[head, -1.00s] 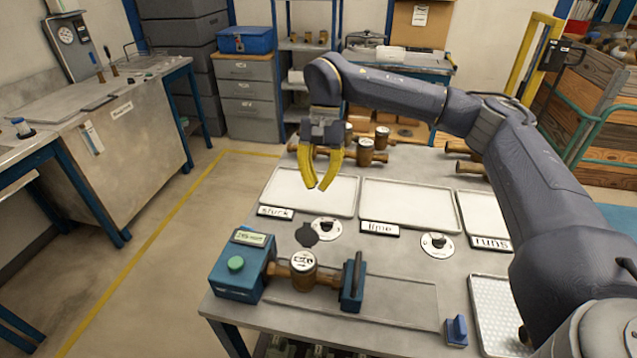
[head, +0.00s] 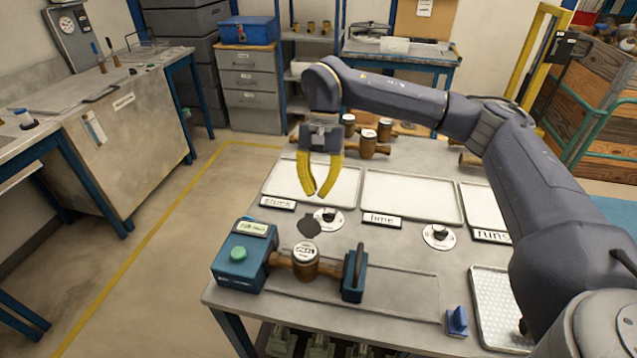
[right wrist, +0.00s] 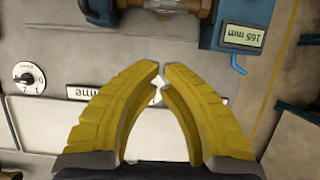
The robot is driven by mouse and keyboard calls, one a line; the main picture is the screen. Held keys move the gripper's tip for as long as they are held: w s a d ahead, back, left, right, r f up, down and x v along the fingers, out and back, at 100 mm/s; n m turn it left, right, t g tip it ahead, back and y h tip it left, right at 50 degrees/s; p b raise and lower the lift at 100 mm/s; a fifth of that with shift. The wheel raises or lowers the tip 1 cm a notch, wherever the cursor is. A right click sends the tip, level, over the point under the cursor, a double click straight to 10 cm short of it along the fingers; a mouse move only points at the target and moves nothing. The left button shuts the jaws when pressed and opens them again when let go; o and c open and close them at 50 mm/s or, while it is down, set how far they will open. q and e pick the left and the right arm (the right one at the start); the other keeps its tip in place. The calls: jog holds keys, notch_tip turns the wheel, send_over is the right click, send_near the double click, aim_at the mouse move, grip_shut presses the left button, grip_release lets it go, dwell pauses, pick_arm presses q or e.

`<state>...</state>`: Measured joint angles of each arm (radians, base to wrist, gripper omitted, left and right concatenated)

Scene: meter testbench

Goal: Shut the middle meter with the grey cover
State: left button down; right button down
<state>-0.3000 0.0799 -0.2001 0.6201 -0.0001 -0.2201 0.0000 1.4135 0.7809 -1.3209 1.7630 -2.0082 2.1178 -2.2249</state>
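A brass meter (head: 305,258) with a round white face is clamped between the blue end blocks of the bench fixture. More brass meters stand at the back, among them one nearer (head: 367,146), one to its left (head: 348,124) and one to its right (head: 384,131). A flat dark grey disc (head: 309,226), perhaps the grey cover, lies behind the clamped meter, beside a white dial. My right gripper (head: 317,196) points down over the front edge of the left white tray. My left gripper is out of view.
White trays stand behind labels: a left tray (head: 345,177), a middle tray (head: 412,197) and one at right. A second dial (head: 439,237) lies right of the grey disc. A blue block (head: 456,321) and a dimpled tray (head: 490,310) are at the front right.

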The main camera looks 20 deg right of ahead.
aim_at(309, 223)
jog(key=shift+s+a+f, duration=0.35)
jog(key=shift+s+a, duration=0.25)
jog(key=shift+s, duration=0.25)
jog(key=shift+s+a+f, duration=0.4)
jog(key=shift+s+a, duration=0.2)
jog(key=shift+s, duration=0.25)
jog(key=shift+s+a+f, duration=0.35)
jog(key=shift+s+a, duration=0.25)
jog(key=shift+s, duration=0.25)
jog(key=shift+s+a, duration=0.4)
jog(key=shift+s, duration=0.15)
jog(key=shift+s+a+f, duration=0.1)
jog(key=shift+f, duration=0.05)
jog(key=shift+r, duration=3.55)
